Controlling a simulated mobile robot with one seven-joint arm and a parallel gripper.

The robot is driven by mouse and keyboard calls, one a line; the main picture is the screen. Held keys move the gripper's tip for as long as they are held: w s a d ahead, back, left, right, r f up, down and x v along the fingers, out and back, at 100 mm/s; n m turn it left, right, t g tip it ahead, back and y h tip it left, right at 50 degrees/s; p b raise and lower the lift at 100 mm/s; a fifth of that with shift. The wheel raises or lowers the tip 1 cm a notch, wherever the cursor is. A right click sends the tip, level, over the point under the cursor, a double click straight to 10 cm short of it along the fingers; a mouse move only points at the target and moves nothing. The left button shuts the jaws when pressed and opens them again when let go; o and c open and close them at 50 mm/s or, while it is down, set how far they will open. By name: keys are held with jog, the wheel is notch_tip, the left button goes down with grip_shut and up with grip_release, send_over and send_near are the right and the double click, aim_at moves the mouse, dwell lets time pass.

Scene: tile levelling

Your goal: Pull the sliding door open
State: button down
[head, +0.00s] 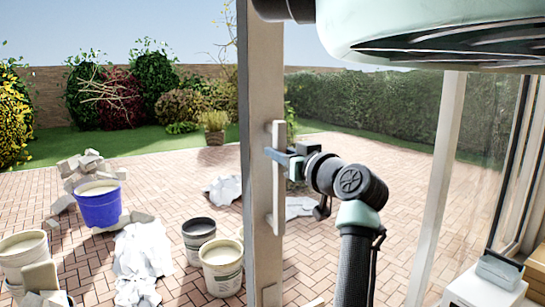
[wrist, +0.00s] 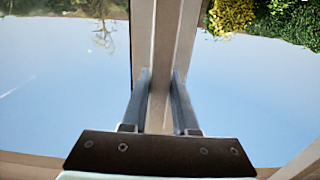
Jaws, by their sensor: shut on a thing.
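The sliding door shows as a beige upright frame post (head: 261,80) in the middle of the head view. A pale vertical bar handle (head: 278,205) is fixed to its face. My gripper (head: 274,153) is at the upper part of this handle, reaching in from the right. In the wrist view my gripper (wrist: 160,85) has one finger on each side of the upright handle bar (wrist: 161,112) and is shut on it. The door post (wrist: 142,35) runs up behind the bar. The finger contact is small in the head view.
Outside on the brick paving stand a blue bucket (head: 99,205), a white bucket (head: 222,268) and a dark-rimmed bucket (head: 198,236), with crumpled white sheets (head: 142,262) nearby. A second upright (head: 440,180) and white boxes (head: 485,288) are at right.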

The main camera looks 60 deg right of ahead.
jog(key=shift+w+a+r, duration=0.35)
jog(key=shift+w+a, duration=0.05)
jog(key=shift+a, duration=0.1)
jog(key=c, duration=1.1)
grip_release()
jog(key=shift+c, duration=0.2)
jog(key=shift+o, duration=1.4)
jog(key=shift+d, duration=0.2)
jog(key=shift+o, duration=0.9)
jog(key=shift+d+f, duration=0.25)
jog(key=shift+s+a, duration=0.1)
jog(key=shift+s, duration=0.05)
jog(key=b+v, duration=0.5)
jog(key=v, duration=0.8)
